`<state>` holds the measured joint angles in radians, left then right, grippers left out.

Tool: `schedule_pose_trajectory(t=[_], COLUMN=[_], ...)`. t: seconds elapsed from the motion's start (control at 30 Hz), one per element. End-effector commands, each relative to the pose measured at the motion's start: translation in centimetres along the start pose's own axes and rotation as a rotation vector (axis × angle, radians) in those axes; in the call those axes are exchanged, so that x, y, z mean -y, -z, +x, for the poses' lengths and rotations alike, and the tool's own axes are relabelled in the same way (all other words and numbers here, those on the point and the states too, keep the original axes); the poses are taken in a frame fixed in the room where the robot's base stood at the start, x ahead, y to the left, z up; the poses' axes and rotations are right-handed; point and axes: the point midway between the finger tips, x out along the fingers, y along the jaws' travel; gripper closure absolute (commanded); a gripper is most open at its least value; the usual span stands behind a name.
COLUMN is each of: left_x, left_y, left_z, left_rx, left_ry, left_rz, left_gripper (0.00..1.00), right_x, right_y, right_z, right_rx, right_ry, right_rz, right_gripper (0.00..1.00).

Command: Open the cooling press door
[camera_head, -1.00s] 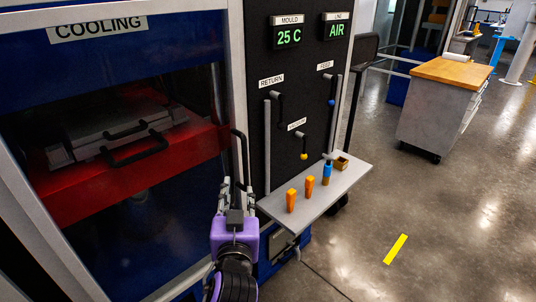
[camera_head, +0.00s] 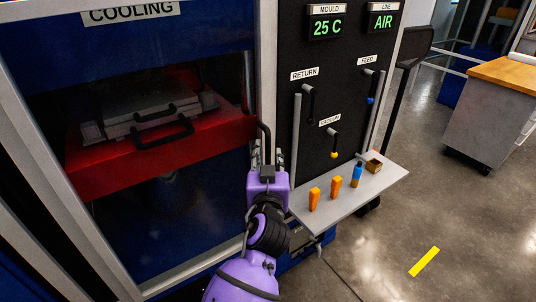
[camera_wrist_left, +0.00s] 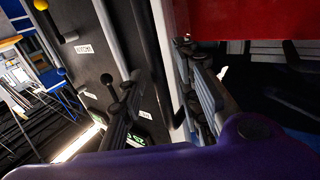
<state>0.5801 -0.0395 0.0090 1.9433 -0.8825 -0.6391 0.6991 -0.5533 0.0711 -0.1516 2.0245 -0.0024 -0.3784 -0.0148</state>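The cooling press door (camera_head: 180,225) is a large dark see-through panel below the COOLING sign (camera_head: 130,12). It looks closed. Its black upright bar handle (camera_head: 266,138) is at the door's right edge. My left gripper (camera_head: 267,155) is at the handle, with its fingers spread and one on each side of the bar in the head view. In the left wrist view the fingers (camera_wrist_left: 162,95) are apart, with a dark bar between them. I cannot tell whether they touch the handle. My right gripper is in no view.
A black control panel (camera_head: 335,100) with levers stands right of the door. A grey shelf (camera_head: 375,185) with orange pieces, a blue-and-orange piece and a small box juts out close to my left gripper. A wood-topped cabinet (camera_head: 490,120) stands farther right. The floor between is open.

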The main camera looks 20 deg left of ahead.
Motion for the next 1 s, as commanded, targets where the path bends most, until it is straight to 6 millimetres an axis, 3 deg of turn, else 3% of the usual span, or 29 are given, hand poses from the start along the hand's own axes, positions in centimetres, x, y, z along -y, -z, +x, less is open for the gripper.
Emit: schedule_pose_trajectory(t=[0.37,0.6,1.0], left_x=[0.06,0.05,0.11], left_y=[-0.06,-0.05,-0.04], left_z=[0.7,0.68,0.63], left_rx=[0.001,0.001,0.001], left_ry=[0.0,0.0,0.0], left_rz=[0.001,0.001,0.001], left_gripper=[0.7,1.0,1.0], right_x=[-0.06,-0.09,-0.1], right_y=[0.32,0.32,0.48], right_z=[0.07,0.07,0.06], right_rx=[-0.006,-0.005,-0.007], right_ry=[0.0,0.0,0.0], right_rz=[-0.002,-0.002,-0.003], right_gripper=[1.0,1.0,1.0])
